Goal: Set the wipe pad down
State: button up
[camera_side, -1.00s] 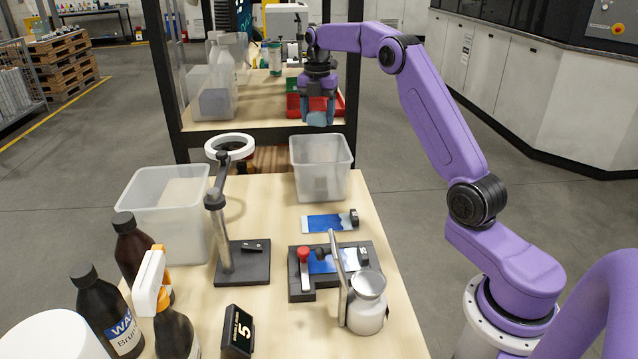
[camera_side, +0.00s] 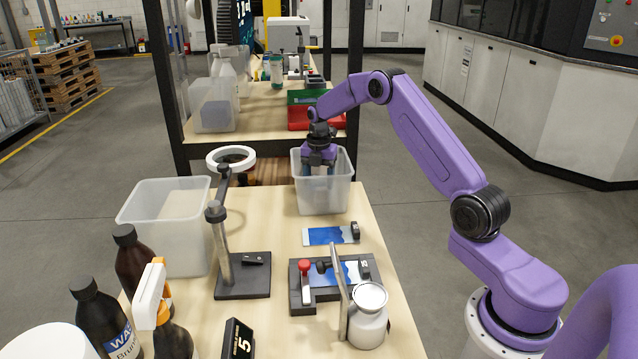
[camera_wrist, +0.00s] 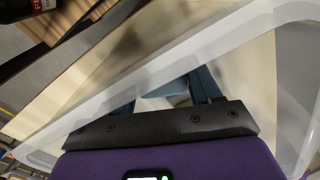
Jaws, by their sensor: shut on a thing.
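My gripper (camera_side: 319,171) points down inside the translucent bin (camera_side: 337,196) at the far end of the table. It is shut on the wipe pad. In the wrist view a small part of the pale blue wipe pad (camera_wrist: 172,91) shows between the two dark blue fingers. In the side view the bin's cloudy wall and the gripper mostly hide the pad. I cannot tell whether the pad touches the bin's floor. The bin's clear rim also crosses the wrist view (camera_wrist: 165,62).
A larger translucent bin (camera_side: 165,236) stands at the left. A ring lamp on a stand (camera_side: 243,275) is beside it.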

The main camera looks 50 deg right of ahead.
jog(key=shift+f, duration=0.75)
jog(key=shift+f, duration=0.1)
jog(key=o, duration=1)
jog(key=shift+o, duration=0.2)
